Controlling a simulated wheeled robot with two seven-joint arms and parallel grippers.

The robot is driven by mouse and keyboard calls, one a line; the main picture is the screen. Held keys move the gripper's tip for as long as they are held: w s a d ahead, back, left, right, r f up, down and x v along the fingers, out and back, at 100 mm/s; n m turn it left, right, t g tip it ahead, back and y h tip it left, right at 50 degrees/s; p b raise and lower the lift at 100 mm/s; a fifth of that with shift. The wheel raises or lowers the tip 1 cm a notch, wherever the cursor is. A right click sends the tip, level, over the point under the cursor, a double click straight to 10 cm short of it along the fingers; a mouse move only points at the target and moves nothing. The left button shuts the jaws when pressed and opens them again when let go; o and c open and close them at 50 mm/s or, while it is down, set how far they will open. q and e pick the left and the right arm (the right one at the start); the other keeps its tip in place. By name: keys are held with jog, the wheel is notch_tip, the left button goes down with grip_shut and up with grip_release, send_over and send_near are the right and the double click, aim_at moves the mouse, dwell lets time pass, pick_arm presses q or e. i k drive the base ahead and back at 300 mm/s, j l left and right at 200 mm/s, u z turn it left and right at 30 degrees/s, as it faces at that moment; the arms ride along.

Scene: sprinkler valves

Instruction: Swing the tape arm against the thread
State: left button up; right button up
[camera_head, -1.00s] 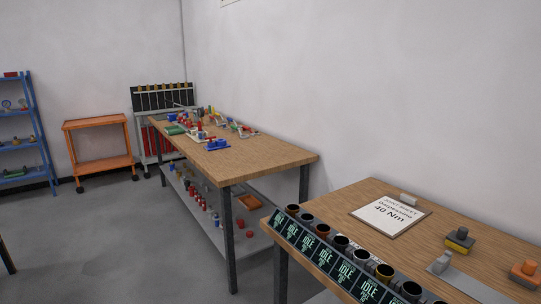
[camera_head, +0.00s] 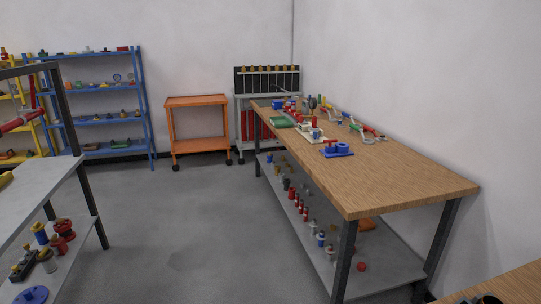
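Neither of my grippers is in the head view. I cannot make out a tape arm or a thread at this distance. A wooden-topped workbench (camera_head: 400,177) stands at the right. On its far half lie several small fittings and tools, among them a blue fixture (camera_head: 337,150), a pale block with small cylinders (camera_head: 312,133) and a green item (camera_head: 283,122). Curved grey and red tools (camera_head: 362,131) lie near the wall side.
An orange cart (camera_head: 197,101) and a blue shelf (camera_head: 105,118) stand at the back. A grey table (camera_head: 40,195) is at the left. A second wooden bench (camera_head: 505,290) enters at the lower right. Open grey floor (camera_head: 190,230) lies between the tables.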

aim_at(314, 134)
jog(key=i+u, duration=0.45)
jog(key=i, duration=1.5)
